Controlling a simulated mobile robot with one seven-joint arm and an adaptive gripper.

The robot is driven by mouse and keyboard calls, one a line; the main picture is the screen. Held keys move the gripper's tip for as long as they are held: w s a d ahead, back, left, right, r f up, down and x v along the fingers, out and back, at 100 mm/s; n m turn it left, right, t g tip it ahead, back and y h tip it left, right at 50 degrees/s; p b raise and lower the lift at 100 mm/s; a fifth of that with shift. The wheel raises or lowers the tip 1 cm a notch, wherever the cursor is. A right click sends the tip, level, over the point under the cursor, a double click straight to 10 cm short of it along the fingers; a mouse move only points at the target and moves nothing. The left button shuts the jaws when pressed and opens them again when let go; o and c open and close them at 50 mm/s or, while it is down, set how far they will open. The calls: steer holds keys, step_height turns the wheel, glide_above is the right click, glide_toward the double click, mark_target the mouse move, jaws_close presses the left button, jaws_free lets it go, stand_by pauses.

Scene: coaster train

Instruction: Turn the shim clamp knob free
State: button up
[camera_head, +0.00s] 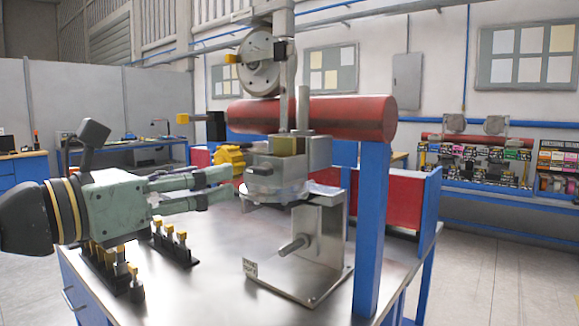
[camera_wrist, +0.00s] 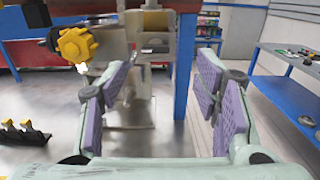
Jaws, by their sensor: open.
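A yellow lobed knob (camera_head: 230,160), which looks like the shim clamp knob, sits on the left side of the grey metal fixture (camera_head: 300,165). In the wrist view the knob (camera_wrist: 77,44) is at the upper left, beyond and outside the left finger. My gripper (camera_head: 231,184) is open and empty, its fingers pointing right toward the fixture. In the head view its fingertips are just below the knob; I cannot tell whether they touch anything. In the wrist view the space between the fingers (camera_wrist: 168,68) is empty, with the fixture's metal stand (camera_wrist: 128,98) beyond.
Racks with several yellow-topped pieces (camera_head: 180,246) stand on the steel table (camera_head: 215,290) below my gripper. The table's front middle is clear.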

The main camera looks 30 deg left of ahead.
mark_target(255, 169)
steer(key=w+p, duration=0.3)
steer(key=w, duration=0.6)
steer(key=shift+w+d+f+p, duration=0.1)
steer(key=shift+w+d+p, duration=0.05)
steer(key=shift+w+p, duration=0.25)
steer(key=shift+w+f, duration=0.15)
steer(key=shift+w, duration=0.4)
steer(key=shift+c, duration=0.4)
steer(key=c, duration=1.1)
